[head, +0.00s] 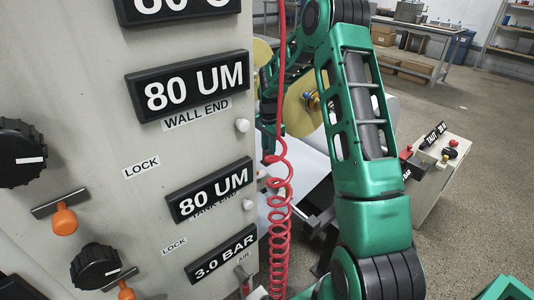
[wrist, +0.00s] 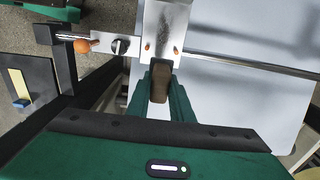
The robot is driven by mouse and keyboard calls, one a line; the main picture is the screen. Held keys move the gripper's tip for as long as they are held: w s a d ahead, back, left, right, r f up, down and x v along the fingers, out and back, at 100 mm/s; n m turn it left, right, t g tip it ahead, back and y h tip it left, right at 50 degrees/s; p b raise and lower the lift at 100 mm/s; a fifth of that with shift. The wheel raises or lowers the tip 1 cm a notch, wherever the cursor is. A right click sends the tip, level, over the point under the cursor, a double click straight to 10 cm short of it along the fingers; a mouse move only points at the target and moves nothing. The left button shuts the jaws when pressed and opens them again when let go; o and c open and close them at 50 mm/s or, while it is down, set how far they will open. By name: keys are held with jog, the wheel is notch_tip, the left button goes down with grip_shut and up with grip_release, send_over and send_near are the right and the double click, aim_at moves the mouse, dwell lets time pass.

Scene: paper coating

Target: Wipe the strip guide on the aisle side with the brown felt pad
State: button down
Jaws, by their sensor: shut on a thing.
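In the wrist view my gripper (wrist: 160,90) is shut on the brown felt pad (wrist: 160,80), which sticks out beyond the green fingers. Just ahead of the pad is a bright metal plate that looks like the strip guide (wrist: 154,28), with a dark speckled smudge down its face and two copper-coloured screws near its lower edge. The pad's tip is at the plate's lower edge; I cannot tell whether they touch. In the head view my green arm and the panel hide the gripper, pad and guide.
In the wrist view a rail (wrist: 250,66) runs right over a pale sheet (wrist: 235,95), and an orange knob (wrist: 82,46) sits left of the plate. In the head view a panel (head: 120,100) with dials stands left, a red coiled hose (head: 279,215) hangs beside my arm, and a control box (head: 437,175) stands right.

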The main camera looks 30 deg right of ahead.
aim_at(263, 163)
jog(key=shift+s+a+f, duration=0.15)
jog(key=shift+a+f, duration=0.55)
jog(key=shift+f, duration=0.3)
jog(key=shift+s+a+f, duration=0.15)
jog(key=shift+a+f, duration=0.55)
jog(key=shift+f, duration=0.25)
jog(key=shift+s+a+f, duration=0.1)
jog(key=shift+a+f, duration=0.15)
jog(key=shift+f, duration=0.45)
jog(key=shift+a+f, duration=0.25)
jog(key=shift+f, duration=0.4)
jog(key=shift+f, duration=0.15)
jog(key=shift+a, duration=0.1)
jog(key=shift+s+a, duration=0.2)
jog(key=shift+a, duration=0.65)
jog(key=shift+s+a, duration=0.15)
jog(key=shift+a, duration=0.7)
jog(key=shift+d, duration=0.1)
jog(key=shift+w+d, duration=0.2)
jog(key=shift+d, duration=0.65)
jog(key=shift+w+d, duration=0.15)
jog(key=shift+d, duration=0.65)
jog(key=shift+a, duration=0.1)
